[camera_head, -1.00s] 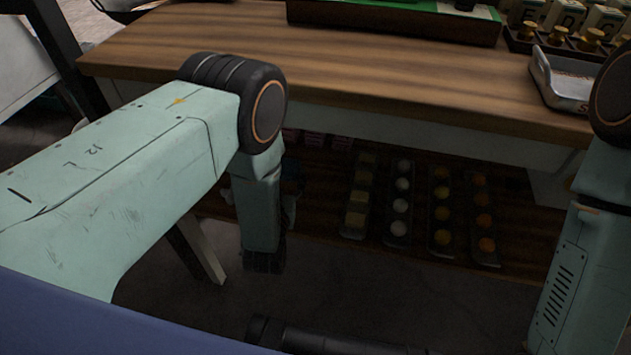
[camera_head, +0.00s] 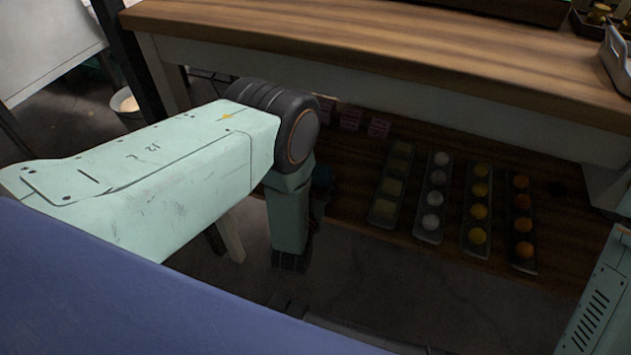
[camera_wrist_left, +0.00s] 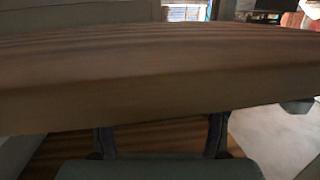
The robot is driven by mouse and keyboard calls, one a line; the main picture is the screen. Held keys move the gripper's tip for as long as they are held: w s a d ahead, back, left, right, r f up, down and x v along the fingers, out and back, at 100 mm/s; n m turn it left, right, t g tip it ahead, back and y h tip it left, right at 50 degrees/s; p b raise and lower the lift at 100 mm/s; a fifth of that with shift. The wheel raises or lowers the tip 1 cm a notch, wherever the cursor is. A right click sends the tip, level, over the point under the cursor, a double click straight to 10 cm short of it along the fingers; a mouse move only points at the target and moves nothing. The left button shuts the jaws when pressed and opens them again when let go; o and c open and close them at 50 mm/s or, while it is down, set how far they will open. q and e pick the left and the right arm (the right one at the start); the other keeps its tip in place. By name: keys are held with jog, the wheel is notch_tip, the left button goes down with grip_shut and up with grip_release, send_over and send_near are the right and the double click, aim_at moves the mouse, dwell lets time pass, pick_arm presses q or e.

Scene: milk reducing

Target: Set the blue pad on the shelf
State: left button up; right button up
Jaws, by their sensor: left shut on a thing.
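The shelf (camera_head: 345,207) is a dark wooden board low under the wooden counter in the head view. My left arm reaches down in front of its left part. My left gripper (camera_wrist_left: 160,140) shows in the wrist view as two dark fingers standing apart, below the counter's front edge. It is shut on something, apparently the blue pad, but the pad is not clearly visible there. A small dark bluish patch (camera_head: 322,178) beside my left forearm in the head view may be part of it. My right gripper is out of view.
The counter top (camera_head: 400,40) overhangs the shelf. On the shelf stand small pink boxes (camera_head: 350,119) and several narrow trays of round and square items, such as the white one (camera_head: 433,197). A bucket (camera_head: 127,103) is at left. Bare shelf shows between the boxes and trays.

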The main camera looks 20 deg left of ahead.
aim_at(316, 177)
pick_arm(q)
jog(key=o, duration=1.1)
jog(key=shift+f, duration=0.15)
jog(key=shift+o, duration=0.2)
jog(key=s+d+r+p, duration=0.1)
jog(key=s+p, duration=0.3)
jog(key=s, duration=0.7)
jog(key=shift+s+d+r, duration=0.2)
jog(key=shift+s+r, duration=0.2)
jog(key=shift+r, duration=0.15)
jog(key=shift+w, duration=0.1)
jog(key=w+b, duration=0.1)
jog(key=w, duration=0.3)
jog(key=w+a+f+b, duration=0.1)
jog(key=w+b, duration=0.1)
jog(key=w, duration=0.2)
jog(key=w+f+b, duration=0.1)
jog(key=w, duration=0.2)
jog(key=shift+w+a+f, duration=0.25)
jog(key=shift+w, duration=0.15)
notch_tip(316, 177, up, 4)
jog(key=shift+s+r+p, duration=0.1)
jog(key=shift+r+p, duration=0.05)
jog(key=shift+p, duration=0.85)
